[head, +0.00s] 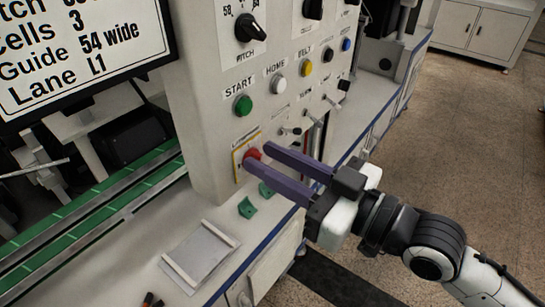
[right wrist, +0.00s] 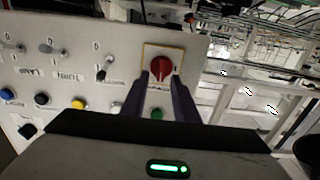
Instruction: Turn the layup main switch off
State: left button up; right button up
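The main switch is a red rotary knob (head: 252,154) on a yellow-edged plate, low on the pale control panel (head: 205,120). In the right wrist view the red knob (right wrist: 159,66) shows face-on, its grip bar roughly upright in the picture. My right gripper (head: 258,156) reaches in from the right, its two purple fingers apart. In the right wrist view the fingertips (right wrist: 161,78) stand to either side of the knob's lower part, with the knob ahead and between them. I cannot tell whether they touch it. My left gripper is not in view.
Above the switch are a green START button (head: 243,105), a white HOME button (head: 279,84), other buttons and several small toggle levers (head: 291,131). Green clips (head: 247,207) and a flat tray (head: 200,256) lie on the bench below. Floor is clear at the right.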

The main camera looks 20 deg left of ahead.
grip_shut()
jog(key=shift+n, duration=0.4)
jog(key=n, duration=0.1)
jog(key=n+b, duration=0.1)
jog(key=shift+s+a+f+n, duration=0.1)
jog(key=shift+s+n, duration=0.1)
jog(key=shift+n, duration=0.1)
jog(key=shift+s+a+f+n+p, duration=0.15)
jog(key=shift+s+f+n, duration=0.1)
jog(key=shift+n, duration=2.2)
jog(key=shift+s+f+n+p, duration=0.15)
jog(key=shift+f+n+p, duration=0.05)
jog(key=shift+n, duration=2.2)
jog(key=shift+s+a+f+n+p, duration=0.15)
jog(key=shift+s+f+n, duration=0.1)
jog(key=shift+n, duration=2.2)
jog(key=shift+d, duration=0.1)
